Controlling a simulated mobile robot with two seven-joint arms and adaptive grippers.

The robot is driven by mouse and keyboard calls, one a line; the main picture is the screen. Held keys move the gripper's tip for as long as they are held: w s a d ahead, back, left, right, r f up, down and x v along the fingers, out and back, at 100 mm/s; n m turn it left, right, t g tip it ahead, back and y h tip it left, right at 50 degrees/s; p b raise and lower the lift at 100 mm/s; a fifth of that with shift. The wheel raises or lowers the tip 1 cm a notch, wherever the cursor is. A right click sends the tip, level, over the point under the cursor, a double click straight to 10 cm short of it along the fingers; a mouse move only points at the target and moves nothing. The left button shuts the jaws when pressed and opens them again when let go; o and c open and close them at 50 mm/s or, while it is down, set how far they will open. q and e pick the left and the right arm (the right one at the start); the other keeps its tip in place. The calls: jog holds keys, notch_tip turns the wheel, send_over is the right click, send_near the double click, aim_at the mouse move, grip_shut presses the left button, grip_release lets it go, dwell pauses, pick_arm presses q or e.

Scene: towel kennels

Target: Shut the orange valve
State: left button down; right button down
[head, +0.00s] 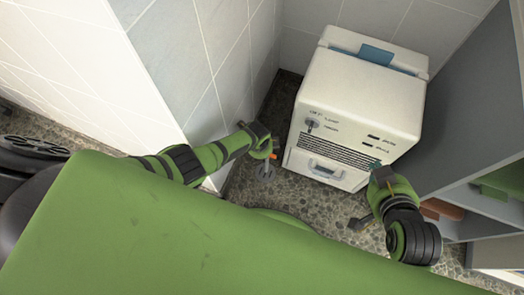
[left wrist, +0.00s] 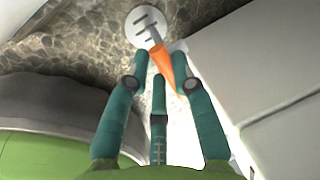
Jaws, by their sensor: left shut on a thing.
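The orange valve (head: 273,156) shows as a small orange handle low beside the tiled wall, above a grey round base (head: 265,173). In the left wrist view it is a tapered orange handle (left wrist: 163,65) by a pale round plate (left wrist: 146,26) with dark bars. My left gripper (head: 268,152) is at the valve, partly hidden by its own wrist. In the left wrist view its teal fingers (left wrist: 163,82) are on both sides of the orange handle, shut on it. My right gripper (head: 376,168) is in front of the white machine, small and partly hidden; its opening is unclear.
A white machine (head: 355,105) with a front grille and a blue piece on top stands right of the valve. A tiled wall corner (head: 190,75) is close on the left. Grey shelves (head: 470,120) with green and orange-brown items stand right. The floor is pebbled.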

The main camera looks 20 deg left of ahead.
dwell(0.3)
pick_arm(q)
jog(key=c, duration=1.1)
grip_release()
jog(key=shift+o, duration=0.2)
notch_tip(320, 180, up, 7)
jog(key=s, duration=0.1)
jog(key=shift+s+r, duration=0.2)
